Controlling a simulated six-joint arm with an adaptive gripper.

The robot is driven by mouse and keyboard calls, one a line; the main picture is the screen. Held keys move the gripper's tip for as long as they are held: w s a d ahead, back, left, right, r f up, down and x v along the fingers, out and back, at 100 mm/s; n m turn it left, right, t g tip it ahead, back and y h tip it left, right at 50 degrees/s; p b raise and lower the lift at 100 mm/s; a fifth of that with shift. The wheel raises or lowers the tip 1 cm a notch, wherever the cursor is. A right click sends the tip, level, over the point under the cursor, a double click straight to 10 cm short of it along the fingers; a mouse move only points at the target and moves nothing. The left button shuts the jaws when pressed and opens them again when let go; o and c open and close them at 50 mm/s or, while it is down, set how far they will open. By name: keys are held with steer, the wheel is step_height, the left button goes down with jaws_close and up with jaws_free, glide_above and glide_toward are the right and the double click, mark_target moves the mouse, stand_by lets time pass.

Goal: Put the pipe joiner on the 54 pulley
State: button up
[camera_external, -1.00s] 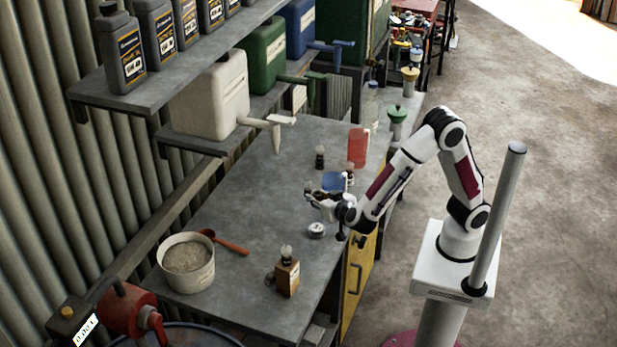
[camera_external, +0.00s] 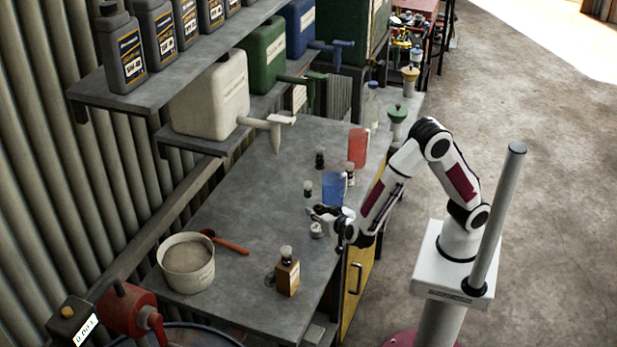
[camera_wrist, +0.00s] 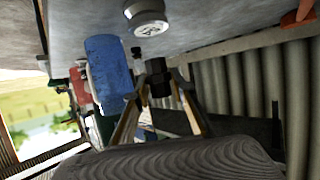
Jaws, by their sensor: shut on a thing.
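My gripper (camera_external: 318,212) is shut on the pipe joiner, a small dark fitting (camera_wrist: 158,80) seen between the fingertips in the wrist view. The 54 pulley (camera_external: 316,231) appears as a small pale metal disc on the grey bench, just below my gripper in the external picture. It also shows in the wrist view (camera_wrist: 148,18), near the top edge and apart from the joiner. The joiner is too small to make out clearly in the external view.
A blue container (camera_external: 333,188) and a small dark-based jar (camera_external: 308,190) stand close behind my gripper. A red container (camera_external: 357,148) is farther back. The bench centre is clear.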

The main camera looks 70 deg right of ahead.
steer(key=shift+f, duration=1.8)
steer(key=shift+f, duration=0.1)
steer(key=o, duration=0.8)
steer(key=shift+o, duration=0.2)
steer(key=v, duration=1.2)
